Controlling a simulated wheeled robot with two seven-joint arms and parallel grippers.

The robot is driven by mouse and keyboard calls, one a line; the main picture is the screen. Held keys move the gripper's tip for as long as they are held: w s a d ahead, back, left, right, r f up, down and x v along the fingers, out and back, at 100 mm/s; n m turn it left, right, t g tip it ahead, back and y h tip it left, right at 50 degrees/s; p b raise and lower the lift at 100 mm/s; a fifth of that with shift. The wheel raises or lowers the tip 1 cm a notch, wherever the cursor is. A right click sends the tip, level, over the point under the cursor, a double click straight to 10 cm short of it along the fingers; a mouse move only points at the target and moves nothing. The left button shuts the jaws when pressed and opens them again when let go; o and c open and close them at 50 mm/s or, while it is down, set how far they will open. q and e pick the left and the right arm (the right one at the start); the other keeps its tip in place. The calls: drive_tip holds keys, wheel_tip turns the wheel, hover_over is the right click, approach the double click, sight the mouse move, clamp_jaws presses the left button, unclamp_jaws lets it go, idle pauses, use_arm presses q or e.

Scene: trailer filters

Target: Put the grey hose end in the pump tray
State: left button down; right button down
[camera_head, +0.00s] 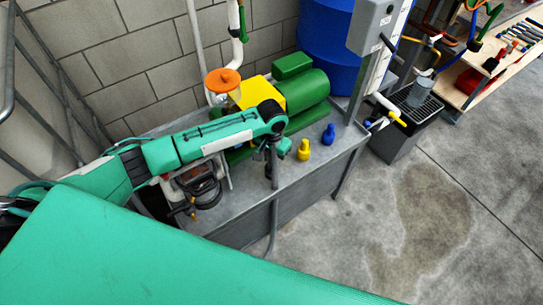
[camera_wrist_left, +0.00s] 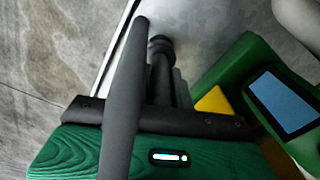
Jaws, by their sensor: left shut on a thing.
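The grey hose (camera_head: 275,215) hangs over the front edge of the grey metal pump tray (camera_head: 233,213), and its lower part curves down in front of the side. My left gripper (camera_head: 271,172) points down at the front edge of the tray and is shut on the grey hose end, which the fingers mostly hide. In the left wrist view the dark fingers (camera_wrist_left: 143,75) are close together, with a dark ribbed piece between or behind them. The right gripper is not in view.
A green and yellow pump (camera_head: 305,90) stands at the back of the tray. A yellow fitting (camera_head: 303,150) and a blue fitting (camera_head: 328,135) stand right of the gripper. A grey post with a box (camera_head: 375,28) rises at the right. The floor in front is clear.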

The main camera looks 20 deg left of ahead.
use_arm(q)
drive_tip(key=c, duration=1.2)
unclamp_jaws()
drive_tip(key=shift+c, duration=0.2)
drive_tip(key=shift+r, duration=0.1)
wheel_tip(320, 180, up, 5)
drive_tip(key=shift+f, duration=0.2)
wheel_tip(320, 180, up, 6)
drive_tip(key=shift+r+p, duration=0.1)
drive_tip(key=shift+p, duration=0.2)
drive_tip(key=shift+r, duration=0.65)
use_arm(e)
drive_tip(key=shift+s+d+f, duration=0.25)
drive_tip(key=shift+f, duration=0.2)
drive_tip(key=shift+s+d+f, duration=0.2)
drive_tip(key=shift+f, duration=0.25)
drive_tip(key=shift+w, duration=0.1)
